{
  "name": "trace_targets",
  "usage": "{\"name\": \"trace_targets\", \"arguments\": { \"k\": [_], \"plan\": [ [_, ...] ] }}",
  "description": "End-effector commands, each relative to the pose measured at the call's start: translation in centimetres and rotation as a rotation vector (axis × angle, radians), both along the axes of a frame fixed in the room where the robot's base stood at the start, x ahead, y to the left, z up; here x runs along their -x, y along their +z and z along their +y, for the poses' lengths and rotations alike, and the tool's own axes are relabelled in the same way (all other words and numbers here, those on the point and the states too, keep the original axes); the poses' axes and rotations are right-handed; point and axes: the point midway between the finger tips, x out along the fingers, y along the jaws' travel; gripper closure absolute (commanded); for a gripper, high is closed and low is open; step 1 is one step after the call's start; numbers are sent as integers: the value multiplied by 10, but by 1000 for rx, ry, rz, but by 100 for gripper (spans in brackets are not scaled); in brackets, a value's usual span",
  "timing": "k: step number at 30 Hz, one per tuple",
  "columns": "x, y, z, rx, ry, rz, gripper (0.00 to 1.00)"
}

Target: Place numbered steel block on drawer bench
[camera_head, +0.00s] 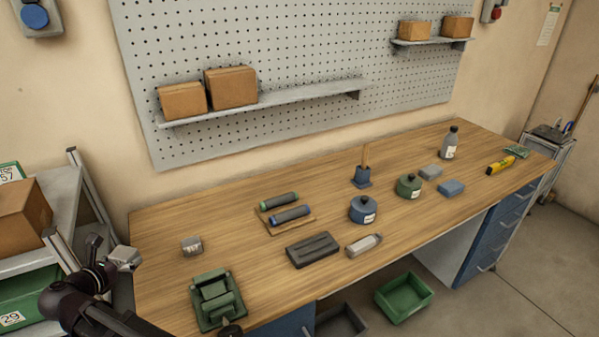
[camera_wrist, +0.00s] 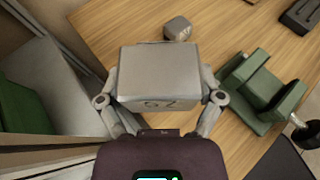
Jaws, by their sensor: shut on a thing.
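My gripper (camera_wrist: 160,102) is shut on a grey steel block (camera_wrist: 160,72), with a finger on each side. The block has a dark number on its side, hard to read. In the head view my gripper (camera_head: 103,264) and the block (camera_head: 125,256) are at the left, by the left end of the drawer bench (camera_head: 320,182). The bench has a wooden top and blue drawers (camera_head: 495,225).
A green vise-like fixture (camera_head: 216,299) stands on the bench's front left. A grey shelf rack (camera_head: 62,190) stands left of the bench. Bare wood surrounds the second block.

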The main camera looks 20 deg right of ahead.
Motion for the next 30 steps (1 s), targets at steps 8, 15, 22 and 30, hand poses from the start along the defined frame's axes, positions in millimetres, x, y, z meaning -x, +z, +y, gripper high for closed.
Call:
{"name": "trace_targets", "arguments": {
  "k": [8, 15, 22, 30],
  "plan": [
    [-37, 57, -6, 1, -42, -1, 76],
    [-66, 94, -14, 1, -77, -1, 76],
    [-83, 114, -20, 1, -97, -1, 76],
    [-88, 117, -23, 0, -104, -1, 76]
  ]
}}
